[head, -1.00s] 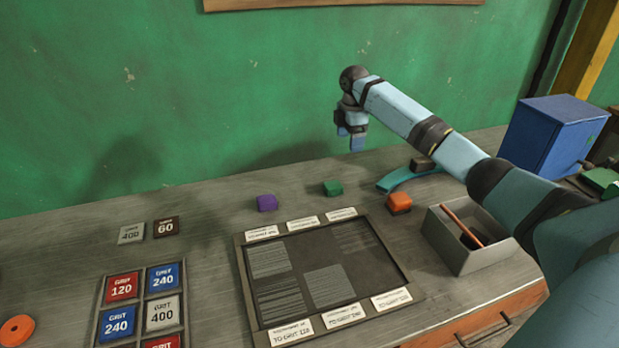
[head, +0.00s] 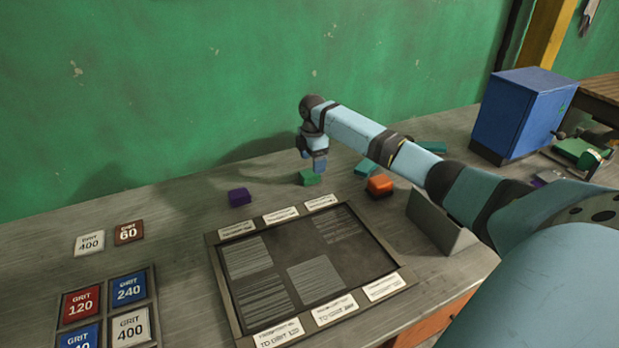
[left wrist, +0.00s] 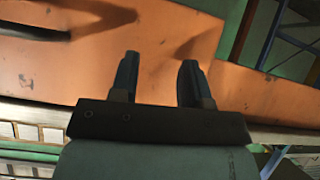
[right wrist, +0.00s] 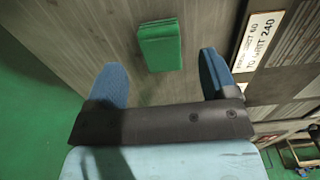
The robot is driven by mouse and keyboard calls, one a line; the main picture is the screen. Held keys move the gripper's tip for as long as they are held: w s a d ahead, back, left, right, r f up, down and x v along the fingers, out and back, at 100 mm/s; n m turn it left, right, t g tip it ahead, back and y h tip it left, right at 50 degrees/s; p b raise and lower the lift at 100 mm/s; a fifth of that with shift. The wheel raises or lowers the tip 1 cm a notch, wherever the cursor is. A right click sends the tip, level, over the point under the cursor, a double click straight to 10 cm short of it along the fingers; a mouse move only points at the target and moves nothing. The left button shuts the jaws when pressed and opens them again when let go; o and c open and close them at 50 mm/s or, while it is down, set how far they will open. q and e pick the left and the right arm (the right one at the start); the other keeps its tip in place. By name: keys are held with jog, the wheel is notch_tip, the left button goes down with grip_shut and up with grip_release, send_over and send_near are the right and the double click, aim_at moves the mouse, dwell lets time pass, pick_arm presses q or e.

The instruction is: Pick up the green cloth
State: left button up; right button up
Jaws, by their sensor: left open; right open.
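The green cloth (head: 309,178) is a small folded block on the grey bench top, behind the framed panel. My right gripper (head: 313,166) is just above it in the head view, pointing down. In the right wrist view the green cloth (right wrist: 160,45) lies beyond and between the two blue fingertips of my right gripper (right wrist: 160,78), which is open and empty. My left gripper (left wrist: 157,75) is open and empty in front of an orange surface; it is out of the head view.
A purple block (head: 239,197) is left of the cloth and an orange block (head: 380,186) right of it. The framed panel (head: 212,252) lies in front. The green wall is close behind.

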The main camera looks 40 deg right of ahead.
aim_at(311, 172)
jog(key=f, duration=0.5)
jog(key=shift+a, duration=0.3)
jog(key=c, duration=1)
jog(key=shift+r, duration=0.15)
